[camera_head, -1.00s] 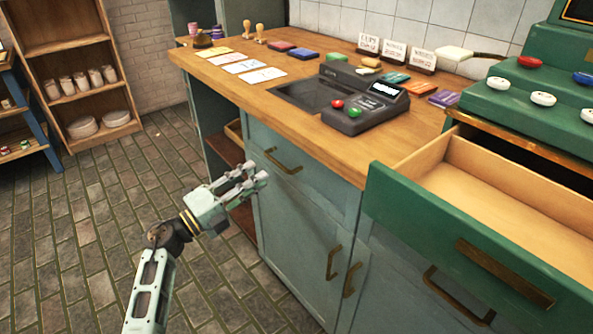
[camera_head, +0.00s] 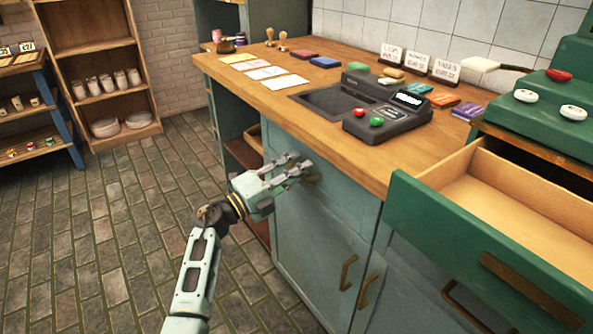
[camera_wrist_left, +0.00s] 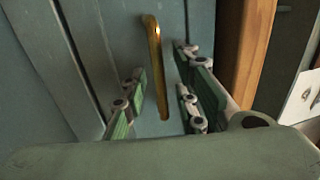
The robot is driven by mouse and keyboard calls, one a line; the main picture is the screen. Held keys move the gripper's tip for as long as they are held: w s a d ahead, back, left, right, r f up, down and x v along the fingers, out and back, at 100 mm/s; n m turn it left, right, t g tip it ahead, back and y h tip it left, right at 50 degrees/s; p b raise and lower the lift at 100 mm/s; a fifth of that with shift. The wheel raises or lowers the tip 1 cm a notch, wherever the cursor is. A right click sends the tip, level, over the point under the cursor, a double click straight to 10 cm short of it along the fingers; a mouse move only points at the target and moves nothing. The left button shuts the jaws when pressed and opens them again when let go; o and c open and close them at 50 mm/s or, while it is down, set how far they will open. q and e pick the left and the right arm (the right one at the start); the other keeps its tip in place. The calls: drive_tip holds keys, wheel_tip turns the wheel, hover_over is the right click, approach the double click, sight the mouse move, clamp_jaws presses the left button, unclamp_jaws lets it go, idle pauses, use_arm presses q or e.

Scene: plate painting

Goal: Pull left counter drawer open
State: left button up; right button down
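The left counter drawer (camera_head: 338,200) is a blue-grey front below the wooden countertop, and it looks shut. Its brass handle (camera_wrist_left: 153,65) stands upright in the left wrist view, in the gap between my fingers. My left gripper (camera_head: 303,168) is at the drawer front in the head view and covers most of the handle. In the left wrist view my left gripper (camera_wrist_left: 160,88) is open, with a finger on each side of the handle. Contact with the handle cannot be told. My right gripper is not in view.
A green drawer (camera_head: 480,245) stands open at the right. A cash register (camera_head: 385,120), cards and stamps lie on the countertop (camera_head: 265,98). Cupboard doors with brass handles (camera_head: 348,272) are below. Shelves stand at the back left. The tiled floor (camera_head: 130,235) at left is clear.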

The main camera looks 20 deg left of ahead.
use_arm(q)
clamp_jaws()
drive_tip(key=shift+s+a, duration=0.15)
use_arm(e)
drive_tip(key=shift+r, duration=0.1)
